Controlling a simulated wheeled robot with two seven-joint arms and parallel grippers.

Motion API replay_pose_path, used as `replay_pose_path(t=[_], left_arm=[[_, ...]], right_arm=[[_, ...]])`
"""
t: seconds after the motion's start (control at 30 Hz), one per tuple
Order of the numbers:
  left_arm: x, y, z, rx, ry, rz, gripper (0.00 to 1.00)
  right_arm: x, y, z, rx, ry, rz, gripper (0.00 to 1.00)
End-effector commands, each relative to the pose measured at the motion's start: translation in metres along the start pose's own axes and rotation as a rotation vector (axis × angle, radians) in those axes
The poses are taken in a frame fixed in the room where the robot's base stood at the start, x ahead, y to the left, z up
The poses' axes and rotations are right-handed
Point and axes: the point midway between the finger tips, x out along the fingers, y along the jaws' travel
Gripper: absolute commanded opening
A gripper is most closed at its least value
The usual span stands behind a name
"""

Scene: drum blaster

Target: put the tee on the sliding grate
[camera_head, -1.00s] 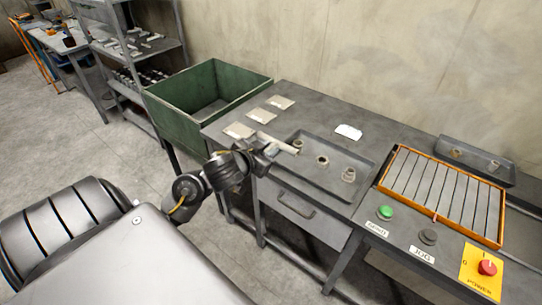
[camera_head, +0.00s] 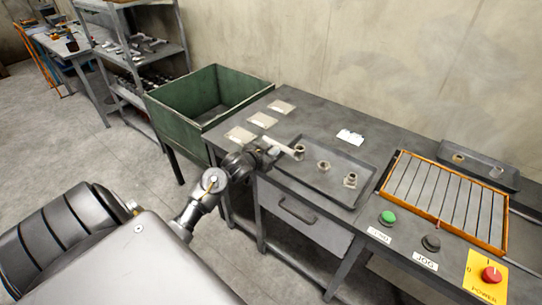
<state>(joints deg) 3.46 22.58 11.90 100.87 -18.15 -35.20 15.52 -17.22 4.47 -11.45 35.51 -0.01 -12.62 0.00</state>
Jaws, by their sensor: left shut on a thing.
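My left gripper (camera_head: 284,152) reaches over the left edge of the grey tray (camera_head: 350,146) on the bench. It is shut at the leftmost of the small metal fittings, which I take to be the tee (camera_head: 299,149); its shape is too small to tell clearly. Two other fittings stand in the same tray, one in the middle (camera_head: 323,166) and one to the right (camera_head: 350,180). The sliding grate (camera_head: 445,198), slatted with an orange frame, lies to the right of the tray and looks empty. My right gripper is not in view.
A green bin (camera_head: 170,127) stands left of the bench. Flat packets (camera_head: 263,120) and a white card (camera_head: 350,137) lie behind the tray. A second tray (camera_head: 478,166) holds small parts behind the grate. A green button (camera_head: 388,217) and red power knob (camera_head: 491,274) sit in front.

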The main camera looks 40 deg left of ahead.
Motion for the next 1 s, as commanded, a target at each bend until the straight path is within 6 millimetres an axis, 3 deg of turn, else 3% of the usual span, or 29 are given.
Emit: replay_pose_path(t=[0.17,0.77,0.8,0.93,1.0], left_arm=[[0.006,0.005,0.018,-0.001,-0.003,0.002,0.0],[0.01,0.007,0.028,0.0,-0.002,0.001,0.0],[0.01,0.007,0.028,0.0,-0.002,0.001,0.24],[0.01,0.007,0.028,0.0,-0.002,0.001,0.41],[0.01,0.007,0.028,0.0,-0.002,0.001,0.42]], right_arm=[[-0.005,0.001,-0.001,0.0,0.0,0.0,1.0],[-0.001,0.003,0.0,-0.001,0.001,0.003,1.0],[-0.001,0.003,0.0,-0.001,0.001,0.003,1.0],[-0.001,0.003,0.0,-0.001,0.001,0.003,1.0],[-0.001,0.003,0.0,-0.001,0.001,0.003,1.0]])
